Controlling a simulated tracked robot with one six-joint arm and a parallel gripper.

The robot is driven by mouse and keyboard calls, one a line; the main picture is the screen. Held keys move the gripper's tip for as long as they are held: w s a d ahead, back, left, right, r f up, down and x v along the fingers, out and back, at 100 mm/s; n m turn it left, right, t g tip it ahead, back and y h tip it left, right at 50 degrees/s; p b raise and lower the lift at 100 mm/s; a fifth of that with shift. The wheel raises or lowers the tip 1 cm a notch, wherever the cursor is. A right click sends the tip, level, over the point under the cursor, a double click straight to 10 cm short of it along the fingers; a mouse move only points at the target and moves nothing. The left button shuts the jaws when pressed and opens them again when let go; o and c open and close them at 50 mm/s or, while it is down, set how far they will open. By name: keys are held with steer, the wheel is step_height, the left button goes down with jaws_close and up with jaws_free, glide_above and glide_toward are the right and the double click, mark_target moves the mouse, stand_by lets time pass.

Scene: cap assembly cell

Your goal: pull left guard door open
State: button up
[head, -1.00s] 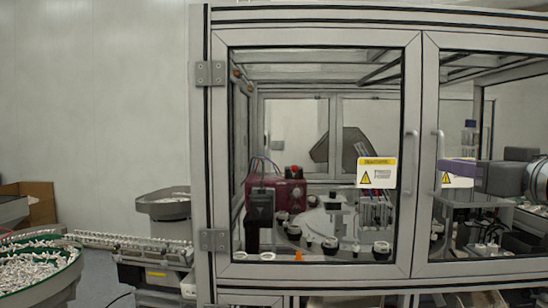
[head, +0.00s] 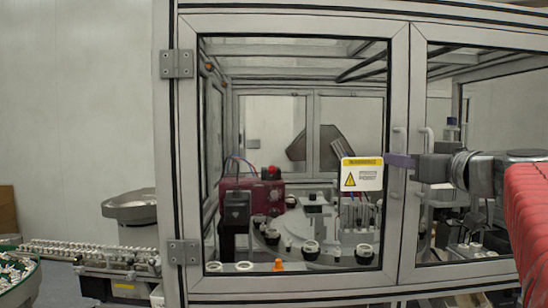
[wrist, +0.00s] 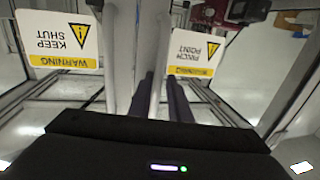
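The left guard door (head: 194,150) is a grey-framed clear panel, closed flush in the cell's front. Its upright handle (head: 396,184) is on its right side, and it also shows as a pale bar in the wrist view (wrist: 157,50). My gripper (head: 400,160) is at mid-height of this handle. In the wrist view its two dark fingers (wrist: 160,98) stand on either side of the bar, apart from each other. I see no clear grip on the bar. A yellow-and-white warning sign (head: 362,174) is on the left door beside the handle.
The right guard door (head: 480,270) is also closed, its handle (head: 428,145) close beside my gripper. Hinges (head: 177,64) are on the left door's left edge. A feeder bowl (head: 130,206) and track (head: 88,250) stand left of the cell.

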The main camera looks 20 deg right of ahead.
steer(key=shift+w, duration=0.1)
steer(key=shift+d, duration=0.15)
steer(key=shift+c, duration=0.2)
jaws_close()
